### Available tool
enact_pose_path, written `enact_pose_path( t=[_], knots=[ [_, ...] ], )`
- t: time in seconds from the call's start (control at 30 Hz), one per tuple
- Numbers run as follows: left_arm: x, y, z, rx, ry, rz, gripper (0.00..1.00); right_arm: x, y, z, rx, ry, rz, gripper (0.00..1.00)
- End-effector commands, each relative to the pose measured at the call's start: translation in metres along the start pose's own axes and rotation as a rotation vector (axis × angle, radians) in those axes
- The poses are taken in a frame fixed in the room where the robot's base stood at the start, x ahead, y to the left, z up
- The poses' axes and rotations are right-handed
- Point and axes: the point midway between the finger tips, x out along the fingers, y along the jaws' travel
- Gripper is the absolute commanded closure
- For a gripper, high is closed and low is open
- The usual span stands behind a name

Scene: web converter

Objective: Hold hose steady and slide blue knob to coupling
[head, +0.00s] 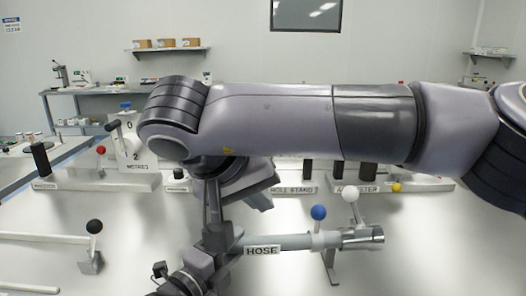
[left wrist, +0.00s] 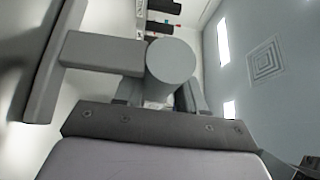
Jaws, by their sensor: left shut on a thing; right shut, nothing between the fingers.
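The hose (head: 285,243) is a light grey tube lying roughly level, with a HOSE label near its left part. The blue knob (head: 318,212) stands up on a sleeve around the hose. The metal coupling (head: 362,236) is at the tube's right end, close to the sleeve, with a white knob (head: 350,193) above it. My left gripper (head: 217,240) is shut on the hose's left end; the hose's round end (left wrist: 172,60) shows between its fingers in the left wrist view. My right gripper (head: 213,205) is shut and empty, above the hose's left end, left of the blue knob.
My right arm crosses the picture and hides much of the bench behind. A black-knobbed lever (head: 94,227) stands at the left. A red-knobbed lever (head: 101,150) and the METRES counter (head: 127,150) stand behind. A yellow knob (head: 396,187) is at the right. The front right is clear.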

Motion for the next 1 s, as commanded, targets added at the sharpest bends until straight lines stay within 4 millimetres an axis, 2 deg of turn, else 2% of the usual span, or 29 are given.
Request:
enact_pose_path(
  t=[0.03,0.53,0.57,0.63,0.67,1.0],
  knots=[
    [-0.0007,0.0104,-0.0009,-0.007,0.0,0.03,1.0,-0.0011,0.0008,-0.0008,0.0,0.0,0.0,1.0],
    [-0.0005,0.0068,0.0002,-0.005,-0.003,0.028,1.0,-0.0046,0.0029,-0.003,0.0,0.0,0.0,1.0],
    [-0.0005,0.0067,0.0003,-0.004,-0.003,0.028,0.57,-0.0046,0.0029,-0.003,0.0,0.0,0.0,1.0],
    [-0.0004,0.0056,0.0004,-0.004,-0.003,0.025,0.34,-0.0046,0.0029,-0.003,0.0,0.0,0.0,1.0],
    [-0.0004,0.005,0.0004,-0.004,-0.003,0.024,0.31,-0.0046,0.0029,-0.003,0.0,0.0,0.0,1.0],
    [-0.0024,0.0009,0.0009,-0.002,-0.003,0.014,0.31,-0.0049,0.003,-0.0031,0.0,0.0,0.0,1.0]
  ],
)
